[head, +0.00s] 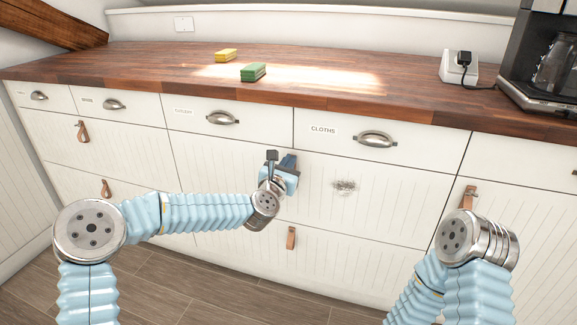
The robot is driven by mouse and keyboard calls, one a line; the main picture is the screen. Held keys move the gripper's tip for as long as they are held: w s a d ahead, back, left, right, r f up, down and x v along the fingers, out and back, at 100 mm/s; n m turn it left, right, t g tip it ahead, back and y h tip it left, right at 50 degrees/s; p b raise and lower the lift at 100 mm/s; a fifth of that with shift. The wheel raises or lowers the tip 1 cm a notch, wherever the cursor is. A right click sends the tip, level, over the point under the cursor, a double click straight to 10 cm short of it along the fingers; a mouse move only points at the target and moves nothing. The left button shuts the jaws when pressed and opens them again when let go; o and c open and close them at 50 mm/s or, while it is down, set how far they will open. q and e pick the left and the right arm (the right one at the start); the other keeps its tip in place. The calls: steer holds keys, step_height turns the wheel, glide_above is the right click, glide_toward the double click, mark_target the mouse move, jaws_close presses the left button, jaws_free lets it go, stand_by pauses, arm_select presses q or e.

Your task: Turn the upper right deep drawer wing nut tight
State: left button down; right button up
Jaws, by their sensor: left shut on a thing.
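The upper right deep drawer (405,190) is a broad white grooved front below the drawer labelled CLOTHS, and it is closed. My left gripper (287,165) is against this front, left of a round silvery fitting. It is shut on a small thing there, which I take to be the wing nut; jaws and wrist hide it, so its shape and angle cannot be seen. The round silvery fitting (344,186) sits apart from the gripper on the same front; its details are too small to tell. My right gripper is out of view; only part of that arm shows at the lower right.
A wooden worktop (130,70) overhangs the drawers. On it are a yellow sponge (226,55), a green sponge (253,72), a socket block (460,66) and a coffee machine (545,55). Cup handles (375,139) and leather pulls (291,238) stick out. The floor (150,285) in front looks clear.

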arm_select(q)
steer(key=shift+s+d+f+m+b, duration=0.1)
steer(key=shift+d+f+m+b, duration=0.1)
steer(key=shift+m+b, duration=2)
steer(key=shift+d+f+m+b, duration=0.2)
steer(key=shift+m+b, duration=1.05)
steer(key=shift+m, duration=1.9)
steer(key=shift+s+d+f+m+b, duration=0.1)
steer(key=shift+d+f+m+b, duration=0.1)
steer(key=shift+m+b, duration=2)
arm_select(e)
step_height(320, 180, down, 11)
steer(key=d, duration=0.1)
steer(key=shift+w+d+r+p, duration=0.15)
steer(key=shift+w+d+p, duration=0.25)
steer(key=shift+p, duration=0.05)
arm_select(q)
steer(key=shift+m, duration=0.55)
steer(key=c, duration=1.3)
jaws_free()
steer(key=shift+a+f, duration=0.1)
